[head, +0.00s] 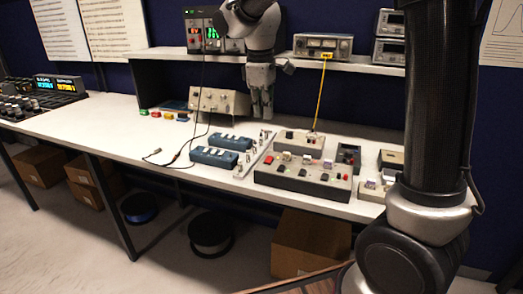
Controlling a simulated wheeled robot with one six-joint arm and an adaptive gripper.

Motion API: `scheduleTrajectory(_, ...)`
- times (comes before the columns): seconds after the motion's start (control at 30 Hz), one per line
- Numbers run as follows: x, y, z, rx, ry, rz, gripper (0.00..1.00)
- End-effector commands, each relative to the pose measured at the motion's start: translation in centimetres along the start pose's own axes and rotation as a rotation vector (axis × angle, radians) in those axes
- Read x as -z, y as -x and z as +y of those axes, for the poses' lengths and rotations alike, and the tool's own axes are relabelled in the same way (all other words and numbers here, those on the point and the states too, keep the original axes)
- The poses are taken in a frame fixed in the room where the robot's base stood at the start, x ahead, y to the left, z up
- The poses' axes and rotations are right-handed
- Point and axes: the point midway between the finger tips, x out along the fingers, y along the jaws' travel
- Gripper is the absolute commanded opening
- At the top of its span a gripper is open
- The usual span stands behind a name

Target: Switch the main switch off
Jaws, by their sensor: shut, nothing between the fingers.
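A grey control box (290,184) lies on the white bench right of the middle, with several small switches, buttons and red parts on its top. A second grey box (299,142) with small controls stands just behind it. Which of these controls is the main switch, and its position, is too small to tell. My gripper (262,113) points down above the bench, behind and left of both boxes. Its fingers are shut and empty, apart from the controls.
Blue devices (222,143) and a row of small metal parts (253,155) lie left of the boxes. A beige instrument (220,101) stands behind. A shelf (345,66) with instruments overhangs the back. The bench's middle left is mostly clear.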

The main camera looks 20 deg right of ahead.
Motion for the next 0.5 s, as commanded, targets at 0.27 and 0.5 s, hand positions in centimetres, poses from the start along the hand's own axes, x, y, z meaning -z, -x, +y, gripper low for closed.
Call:
scheduleTrajectory(0.27, 0.0, -0.8, 0.0, 0.001, -0.002, -0.001, 0.0)
scheduleTrajectory(0.5, -0.1, -5.0, -0.1, 0.003, -0.002, -0.004, 0.0)
